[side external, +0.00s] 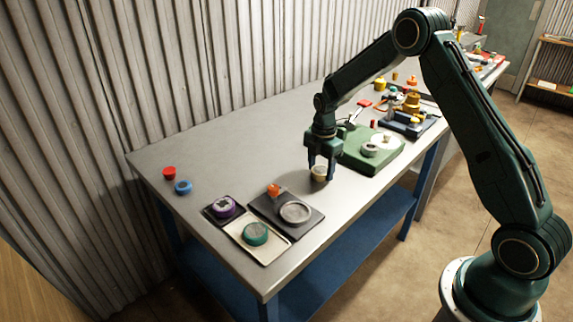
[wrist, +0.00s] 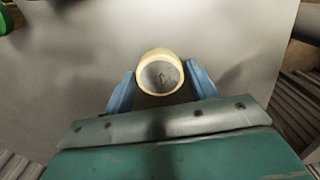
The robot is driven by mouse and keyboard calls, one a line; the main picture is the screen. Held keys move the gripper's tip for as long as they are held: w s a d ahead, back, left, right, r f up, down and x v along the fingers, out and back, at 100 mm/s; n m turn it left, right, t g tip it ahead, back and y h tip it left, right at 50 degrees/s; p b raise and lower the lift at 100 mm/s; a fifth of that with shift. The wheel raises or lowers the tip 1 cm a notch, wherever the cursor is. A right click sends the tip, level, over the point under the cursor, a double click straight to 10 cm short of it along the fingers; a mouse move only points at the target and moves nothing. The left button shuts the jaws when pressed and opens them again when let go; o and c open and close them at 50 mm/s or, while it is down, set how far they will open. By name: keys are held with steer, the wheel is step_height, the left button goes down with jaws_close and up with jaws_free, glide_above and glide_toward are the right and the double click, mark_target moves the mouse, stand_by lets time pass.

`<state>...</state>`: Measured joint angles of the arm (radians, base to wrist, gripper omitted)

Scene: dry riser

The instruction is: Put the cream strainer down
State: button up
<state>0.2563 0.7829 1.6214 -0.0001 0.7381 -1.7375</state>
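The cream strainer (side external: 319,174) is a short round cup with a pale rim, between the fingertips of my gripper (side external: 321,170). In the wrist view the cream strainer (wrist: 160,56) shows its round opening with a grey mesh-like inside. The blue fingers of my gripper (wrist: 161,80) stand against its left and right sides, shut on it. It is upright and low over the bare grey table (side external: 250,145). I cannot tell whether its underside touches the table.
A green block (side external: 357,160) with a grey ring and white disc lies right of my gripper. Left are a dark tray (side external: 260,204) with a grey ring, a pale tray (side external: 235,232) with a green piece, a purple piece (side external: 223,206), and red and blue pieces (side external: 183,187). Bare table lies between.

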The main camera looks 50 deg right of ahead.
mark_target(320, 169)
steer(key=shift+o, duration=1.1)
step_height(320, 169, up, 14)
stand_by(0.5)
